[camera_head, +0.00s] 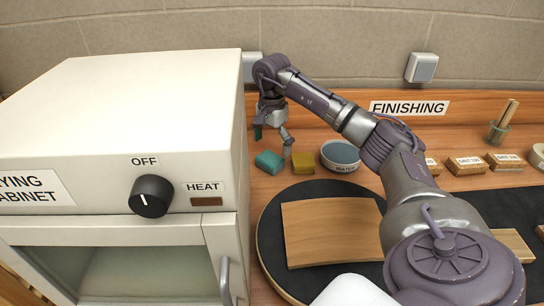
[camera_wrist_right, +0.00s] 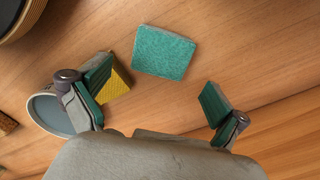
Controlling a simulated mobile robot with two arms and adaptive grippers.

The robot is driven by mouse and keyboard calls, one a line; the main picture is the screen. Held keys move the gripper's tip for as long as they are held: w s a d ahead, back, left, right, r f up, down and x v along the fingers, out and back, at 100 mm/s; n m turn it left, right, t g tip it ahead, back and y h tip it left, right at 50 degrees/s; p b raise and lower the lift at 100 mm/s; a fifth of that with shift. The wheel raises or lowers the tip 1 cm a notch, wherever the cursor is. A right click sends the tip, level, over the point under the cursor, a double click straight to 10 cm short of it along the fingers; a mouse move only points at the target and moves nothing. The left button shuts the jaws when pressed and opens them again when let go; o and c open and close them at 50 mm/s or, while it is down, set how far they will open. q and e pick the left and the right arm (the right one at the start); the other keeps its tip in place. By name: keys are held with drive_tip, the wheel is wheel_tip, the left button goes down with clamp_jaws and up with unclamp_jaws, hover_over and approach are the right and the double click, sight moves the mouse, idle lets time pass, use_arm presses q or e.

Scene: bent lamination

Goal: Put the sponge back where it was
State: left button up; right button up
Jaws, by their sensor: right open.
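A teal-topped sponge (camera_head: 269,162) lies flat on the wooden bench, beside the drying cabinet. It also shows in the right wrist view (camera_wrist_right: 165,52), ahead of the fingers and apart from them. My right gripper (camera_head: 272,139) is open and empty, held above the bench near this sponge. In the right wrist view its two green-padded fingers (camera_wrist_right: 155,98) stand wide apart with bare wood between them. A yellow block (camera_head: 303,163) lies just right of the teal sponge; in the wrist view the left finger partly hides it (camera_wrist_right: 117,83). My left gripper is not in view.
A round water bowl (camera_head: 340,156) stands right of the yellow block. The drying cabinet (camera_head: 120,90) is close on the left. A dark round mat (camera_head: 272,240) with a wooden board (camera_head: 330,232) lies in front. Sanding blocks (camera_head: 466,165) stand at the back right.

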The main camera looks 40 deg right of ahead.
sight(272, 156)
wheel_tip(272, 156, up, 8)
drive_tip(key=shift+f, duration=0.2)
drive_tip(key=shift+f, duration=0.1)
